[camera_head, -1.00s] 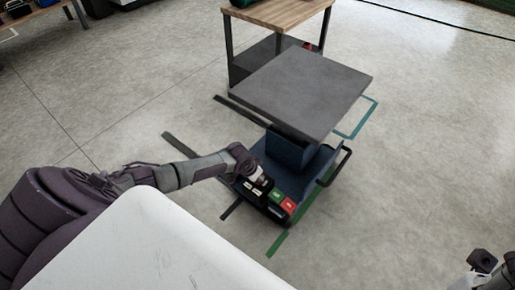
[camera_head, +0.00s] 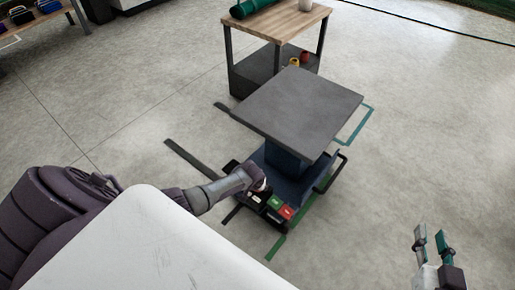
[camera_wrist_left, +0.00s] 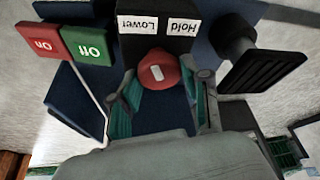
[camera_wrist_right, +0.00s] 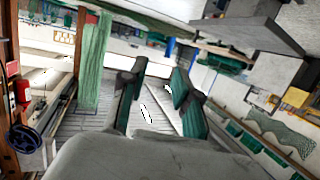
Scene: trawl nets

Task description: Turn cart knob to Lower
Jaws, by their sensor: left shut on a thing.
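The lift cart has a grey platform (camera_head: 300,103) over a dark blue base with a control panel at its near end. In the left wrist view, the round red knob (camera_wrist_left: 158,68) with a white mark sits below the upside-down labels Lower (camera_wrist_left: 138,25) and Hold (camera_wrist_left: 181,27). I cannot tell which label the mark points to. My left gripper (camera_wrist_left: 160,88) is shut on the red knob, one finger on each side; in the head view the arm mostly hides it. My right gripper (camera_head: 431,244) is open and empty at the lower right, away from the cart.
A wooden-topped table (camera_head: 281,18) stands behind the cart. The floor right of the cart is clear.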

